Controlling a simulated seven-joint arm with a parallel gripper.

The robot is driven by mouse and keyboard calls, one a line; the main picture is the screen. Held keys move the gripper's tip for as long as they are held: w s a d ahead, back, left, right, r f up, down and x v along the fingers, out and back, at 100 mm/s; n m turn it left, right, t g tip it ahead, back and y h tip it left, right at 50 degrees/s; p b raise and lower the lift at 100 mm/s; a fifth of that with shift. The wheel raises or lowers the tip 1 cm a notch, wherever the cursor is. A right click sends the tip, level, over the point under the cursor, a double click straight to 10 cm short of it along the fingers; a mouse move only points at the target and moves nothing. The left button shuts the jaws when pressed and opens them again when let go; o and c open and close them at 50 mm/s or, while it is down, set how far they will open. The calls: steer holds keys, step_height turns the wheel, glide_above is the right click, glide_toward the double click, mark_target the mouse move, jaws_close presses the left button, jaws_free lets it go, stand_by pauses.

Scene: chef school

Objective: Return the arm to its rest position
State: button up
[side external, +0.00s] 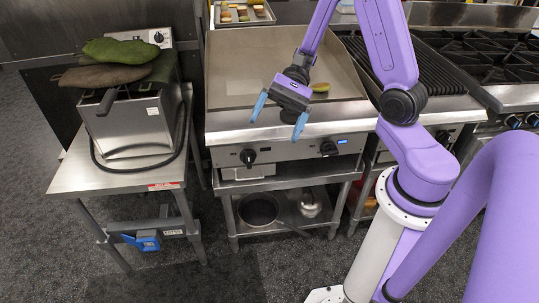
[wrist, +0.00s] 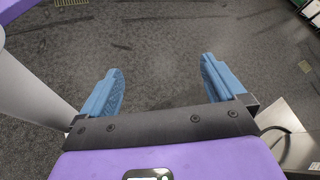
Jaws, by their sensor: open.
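My gripper (side external: 279,114) hangs in the air in front of the griddle's front edge in the side external view. Its two blue fingers are spread wide apart with nothing between them. In the wrist view, my gripper (wrist: 163,92) is also open and empty, with only the dark carpet floor (wrist: 165,50) below it. My purple arm is bent, with the forearm reaching up and out of the top of the side external view.
A flat griddle (side external: 238,75) stands behind my gripper, with a small green and yellow item (side external: 320,87) on it. A fryer (side external: 130,125) topped with oven mitts (side external: 122,50) stands left. A grill (side external: 430,70) is right. A pan (side external: 258,210) sits on the shelf below.

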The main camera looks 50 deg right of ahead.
steer(key=s+r+n+t+h, duration=0.2)
steer(key=s+n+h, duration=1)
steer(key=n, duration=1.1)
steer(key=s+a+t, duration=0.1)
steer(key=s, duration=0.3)
steer(key=shift+r, duration=0.4)
